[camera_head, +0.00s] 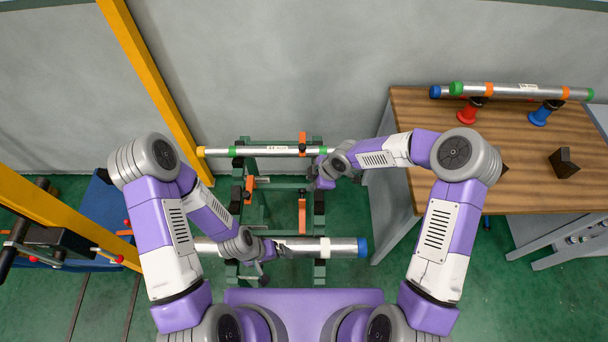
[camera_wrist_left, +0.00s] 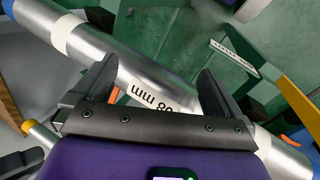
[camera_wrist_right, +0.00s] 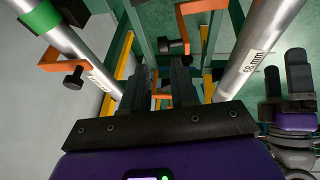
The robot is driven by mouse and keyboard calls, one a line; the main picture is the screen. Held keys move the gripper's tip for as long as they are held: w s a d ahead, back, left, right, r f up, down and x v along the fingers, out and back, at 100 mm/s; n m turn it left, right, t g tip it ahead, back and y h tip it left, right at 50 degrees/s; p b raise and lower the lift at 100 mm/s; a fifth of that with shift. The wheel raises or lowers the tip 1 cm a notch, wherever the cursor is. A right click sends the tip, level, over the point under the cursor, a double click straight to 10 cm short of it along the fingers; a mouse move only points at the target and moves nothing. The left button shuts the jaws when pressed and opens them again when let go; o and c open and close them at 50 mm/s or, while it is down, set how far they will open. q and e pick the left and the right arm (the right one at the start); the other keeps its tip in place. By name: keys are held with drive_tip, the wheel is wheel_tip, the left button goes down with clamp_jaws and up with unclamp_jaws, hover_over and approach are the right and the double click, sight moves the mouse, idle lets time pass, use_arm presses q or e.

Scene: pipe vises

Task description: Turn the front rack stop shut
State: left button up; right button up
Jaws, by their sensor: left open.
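The green pipe rack (camera_head: 245,268) stands in front of me with several orange stops. One orange stop (camera_head: 302,215) is on its right side, another (camera_head: 250,188) on its left and a third (camera_head: 302,138) by the back pipe. Which is the front stop, I cannot tell for sure. My left gripper (camera_head: 284,248) is open at the front pipe (camera_head: 340,246); its fingers (camera_wrist_left: 158,85) lie over the pipe near its label. My right gripper (camera_head: 318,182) is over the rack's right side. Its fingers (camera_wrist_right: 164,78) are close together, with a narrow gap; what lies between them is unclear.
The back pipe (camera_head: 265,151) has green bands. A wooden table (camera_head: 435,105) at the right carries another pipe (camera_head: 520,90) on red and blue stands and a dark block (camera_head: 564,162). A yellow post (camera_head: 150,75) stands at the back left. The wall is close behind.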

sight(303, 190)
drive_tip(key=x, duration=0.7)
drive_tip(key=shift+s+a+f, duration=0.1)
drive_tip(key=shift+s, duration=0.2)
clamp_jaws()
